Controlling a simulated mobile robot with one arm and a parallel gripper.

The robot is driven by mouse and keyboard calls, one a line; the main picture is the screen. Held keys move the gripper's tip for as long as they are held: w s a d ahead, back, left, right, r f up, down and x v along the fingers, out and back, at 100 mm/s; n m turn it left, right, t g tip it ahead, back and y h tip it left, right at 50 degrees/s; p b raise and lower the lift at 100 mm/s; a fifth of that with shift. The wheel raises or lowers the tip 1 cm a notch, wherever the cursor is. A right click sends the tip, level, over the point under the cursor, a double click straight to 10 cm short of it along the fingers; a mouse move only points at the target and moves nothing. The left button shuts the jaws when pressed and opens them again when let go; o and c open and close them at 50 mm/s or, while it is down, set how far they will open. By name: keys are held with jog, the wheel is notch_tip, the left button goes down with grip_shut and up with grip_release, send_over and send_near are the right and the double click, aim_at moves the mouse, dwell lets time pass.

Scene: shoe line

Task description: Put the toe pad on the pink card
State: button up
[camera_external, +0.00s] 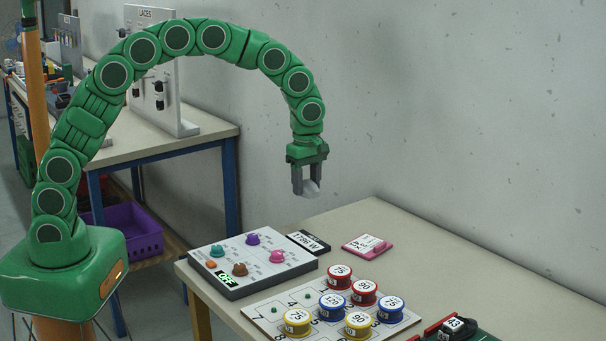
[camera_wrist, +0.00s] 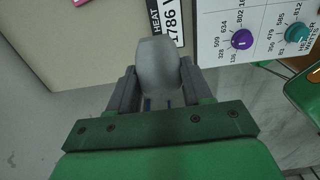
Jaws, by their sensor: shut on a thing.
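My gripper (camera_external: 307,186) hangs in the air above the back of the table, up and to the left of the pink card. It is shut on a pale grey, rounded piece, which I take to be the toe pad (camera_external: 311,189). In the wrist view the toe pad (camera_wrist: 157,68) stands out between the two grey fingers of my gripper (camera_wrist: 156,88). The pink card (camera_external: 368,246) lies on the table with a white label on top. In the wrist view only a sliver of pink (camera_wrist: 80,2) shows at the top edge.
A control panel (camera_external: 243,282) with coloured knobs stands at the table's left end. A black-and-white number plate (camera_external: 308,242) lies between it and the pink card. Several numbered spools (camera_external: 333,307) stand on a white board in front. The table right of the card is clear.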

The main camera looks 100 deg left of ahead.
jog(key=w+d, duration=0.2)
jog(key=d, duration=0.4)
send_over(364, 243)
jog(key=shift+w+f, duration=0.1)
jog(key=shift+f, duration=4.65)
jog(key=shift+a+f, duration=0.1)
jog(key=shift+f, duration=1.4)
jog(key=shift+f, duration=0.1)
jog(key=o, duration=1.1)
